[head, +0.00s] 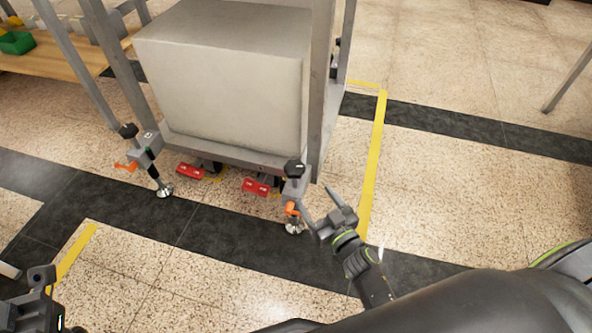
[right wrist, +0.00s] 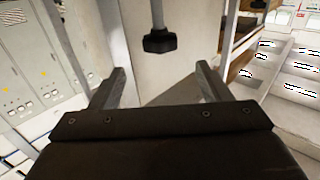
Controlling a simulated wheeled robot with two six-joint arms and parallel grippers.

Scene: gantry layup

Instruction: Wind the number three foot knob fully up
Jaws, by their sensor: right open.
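Two foot knobs, black and on top of threaded feet, show in the head view: one at the near right corner (head: 294,168) of the gantry and one at the left corner (head: 128,130). I cannot read which is number three. My right gripper (head: 320,207) is open and empty, low beside the right foot. In the right wrist view, a black knob (right wrist: 160,41) on a grey rod appears ahead of the open fingers (right wrist: 158,85), apart from them. My left gripper (head: 38,285) is only partly in view at the lower left, and its jaws are unclear.
The gantry carries a large grey block (head: 225,80). Orange levers (head: 292,208) sit on the feet, and red pedals (head: 257,187) are under the frame. A wooden bench with a green bin (head: 17,43) stands at the back left. Floor to the right is clear.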

